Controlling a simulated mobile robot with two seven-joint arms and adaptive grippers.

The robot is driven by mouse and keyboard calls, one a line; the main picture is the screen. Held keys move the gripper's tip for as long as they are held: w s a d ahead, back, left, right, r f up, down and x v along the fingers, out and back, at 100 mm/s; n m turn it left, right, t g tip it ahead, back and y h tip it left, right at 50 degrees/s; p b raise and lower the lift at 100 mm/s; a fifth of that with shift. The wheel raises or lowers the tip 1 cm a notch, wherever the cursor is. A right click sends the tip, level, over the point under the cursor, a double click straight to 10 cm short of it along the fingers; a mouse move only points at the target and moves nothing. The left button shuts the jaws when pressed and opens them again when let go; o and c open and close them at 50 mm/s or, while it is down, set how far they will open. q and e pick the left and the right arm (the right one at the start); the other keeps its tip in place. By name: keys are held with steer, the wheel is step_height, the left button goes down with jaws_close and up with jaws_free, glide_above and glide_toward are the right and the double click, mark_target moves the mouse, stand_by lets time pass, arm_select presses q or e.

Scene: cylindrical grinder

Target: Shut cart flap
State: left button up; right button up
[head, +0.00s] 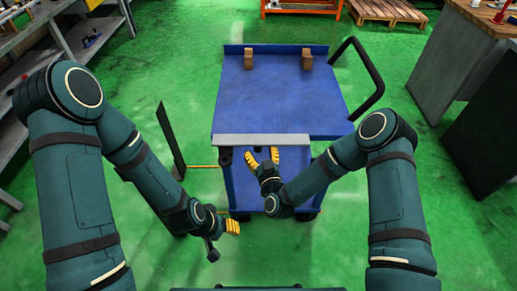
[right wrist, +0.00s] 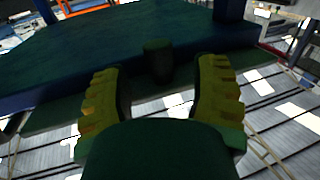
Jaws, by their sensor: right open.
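The blue cart (head: 270,95) stands in front of me with its flat top. A pale grey strip (head: 262,140) runs along its near edge; I cannot tell surely whether this is the flap. A lower blue panel (head: 240,190) shows below it. My right gripper (head: 263,157) is open just on my side of the grey strip, over the lower blue part. In the right wrist view, its yellow fingers (right wrist: 160,98) are spread, with a dark knob (right wrist: 157,60) beyond and between them, apart from both. My left gripper (head: 232,227) is low at the cart's near left; its jaw gap is unclear.
Two brown blocks (head: 249,61) (head: 307,59) stand at the cart's far edge. A black handle (head: 365,75) sticks out at its right. A thin dark upright panel (head: 170,140) stands left of the cart. Grey cabinets (head: 455,60) are at right, shelving (head: 95,38) at left. Green floor between is clear.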

steer(key=shift+x, duration=1.35)
steer(key=shift+o, duration=0.2)
jaws_close()
